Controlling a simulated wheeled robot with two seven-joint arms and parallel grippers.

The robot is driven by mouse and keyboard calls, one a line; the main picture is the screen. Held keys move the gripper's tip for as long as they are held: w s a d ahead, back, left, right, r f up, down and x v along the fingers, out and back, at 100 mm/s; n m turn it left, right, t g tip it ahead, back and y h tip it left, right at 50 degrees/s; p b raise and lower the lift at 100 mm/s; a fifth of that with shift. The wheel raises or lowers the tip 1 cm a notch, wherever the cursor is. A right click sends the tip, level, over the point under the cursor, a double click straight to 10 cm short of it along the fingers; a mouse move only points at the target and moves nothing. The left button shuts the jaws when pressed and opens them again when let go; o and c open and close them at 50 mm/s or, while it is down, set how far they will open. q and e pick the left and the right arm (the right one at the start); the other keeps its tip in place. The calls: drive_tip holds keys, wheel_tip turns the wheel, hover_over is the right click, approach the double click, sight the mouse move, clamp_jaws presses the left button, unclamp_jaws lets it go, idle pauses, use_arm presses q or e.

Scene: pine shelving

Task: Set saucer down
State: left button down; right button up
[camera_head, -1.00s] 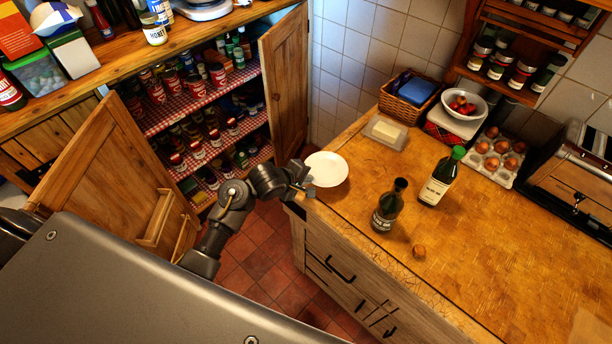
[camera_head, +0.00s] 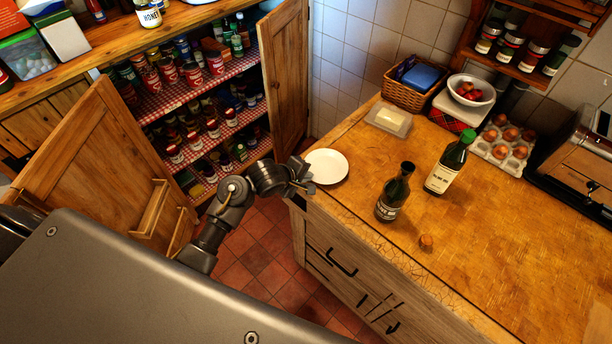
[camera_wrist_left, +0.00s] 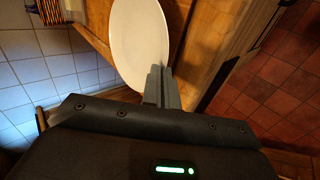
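The white saucer (camera_head: 327,166) is at the near left corner of the wooden counter (camera_head: 480,250). It looks flat and level, but I cannot tell whether it rests on the top or hangs just above it. My left gripper (camera_head: 302,182) is at the saucer's left edge, by the counter corner. In the left wrist view, its fingers (camera_wrist_left: 160,88) are close together at the rim of the saucer (camera_wrist_left: 140,42) and appear shut on it. The underside of the saucer is hidden. My right gripper is not in view.
A butter dish (camera_head: 389,119), basket (camera_head: 408,90), fruit bowl (camera_head: 471,91) and egg tray (camera_head: 503,145) sit behind. An open cupboard door (camera_head: 285,75) is left.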

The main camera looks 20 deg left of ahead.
use_arm(q)
drive_tip(key=shift+f, duration=0.55)
drive_tip(key=c, duration=1.6)
unclamp_jaws()
drive_tip(key=shift+f, duration=0.1)
drive_tip(key=shift+s+f, duration=0.2)
drive_tip(key=p+v, duration=0.3)
drive_tip(key=v, duration=0.8)
drive_tip(key=shift+w+r+p, duration=0.3)
drive_tip(key=shift+r+p, duration=0.05)
drive_tip(key=shift+p, duration=0.05)
